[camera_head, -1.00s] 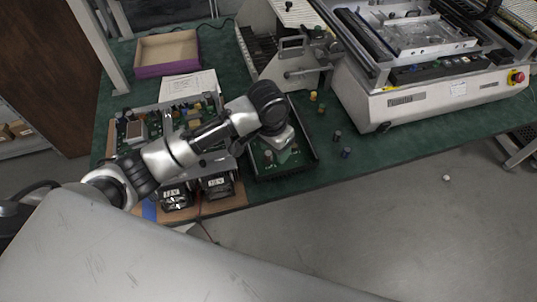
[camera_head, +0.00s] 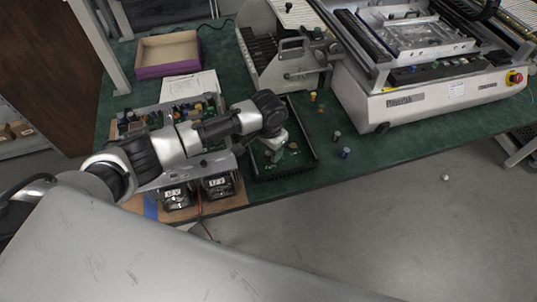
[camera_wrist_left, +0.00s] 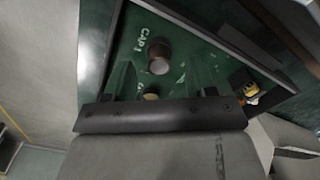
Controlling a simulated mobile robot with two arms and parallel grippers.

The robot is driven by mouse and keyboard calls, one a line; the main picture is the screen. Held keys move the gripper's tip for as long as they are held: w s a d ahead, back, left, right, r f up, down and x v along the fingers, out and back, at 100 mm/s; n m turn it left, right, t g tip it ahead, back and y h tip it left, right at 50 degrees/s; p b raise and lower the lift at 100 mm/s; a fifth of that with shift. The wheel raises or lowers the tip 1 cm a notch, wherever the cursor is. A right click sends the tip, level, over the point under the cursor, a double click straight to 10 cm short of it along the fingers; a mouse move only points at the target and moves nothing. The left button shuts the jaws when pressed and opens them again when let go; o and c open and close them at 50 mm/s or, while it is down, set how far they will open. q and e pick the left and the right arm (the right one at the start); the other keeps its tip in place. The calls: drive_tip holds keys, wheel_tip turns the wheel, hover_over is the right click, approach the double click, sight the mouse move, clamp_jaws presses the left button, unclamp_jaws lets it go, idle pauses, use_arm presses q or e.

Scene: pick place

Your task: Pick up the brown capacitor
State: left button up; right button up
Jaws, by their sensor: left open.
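The brown capacitor (camera_wrist_left: 158,55) stands on the green board beside the printed label CAP1 in the left wrist view. A pale-topped part (camera_wrist_left: 151,97) sits low between the fingers, partly hidden. My right gripper is not in view.
A yellow and black component (camera_wrist_left: 243,86) lies right of the fingers. Loose yellow (camera_head: 313,96), grey-green (camera_head: 337,135) and blue (camera_head: 346,153) capacitors stand right of the tray. A circuit assembly (camera_head: 160,120) is at left, a large white machine (camera_head: 430,102) at right.

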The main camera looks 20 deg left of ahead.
use_arm(q)
drive_tip(key=shift+f, duration=0.8)
drive_tip(key=c, duration=0.9)
drive_tip(key=shift+c, duration=0.2)
drive_tip(key=shift+r, duration=0.1)
drive_tip(key=shift+r, duration=0.6)
wheel_tip(320, 180, up, 3)
drive_tip(key=d+r+b, duration=0.1)
drive_tip(key=d+r, duration=0.2)
drive_tip(key=d, duration=0.3)
drive_tip(key=w+d+r+b, duration=0.1)
drive_tip(key=d+r, duration=0.2)
drive_tip(key=d, duration=0.2)
drive_tip(key=shift+d+r+b, duration=0.3)
drive_tip(key=shift+d+r, duration=0.05)
drive_tip(key=shift+w+r, duration=0.1)
drive_tip(key=shift+r, duration=0.05)
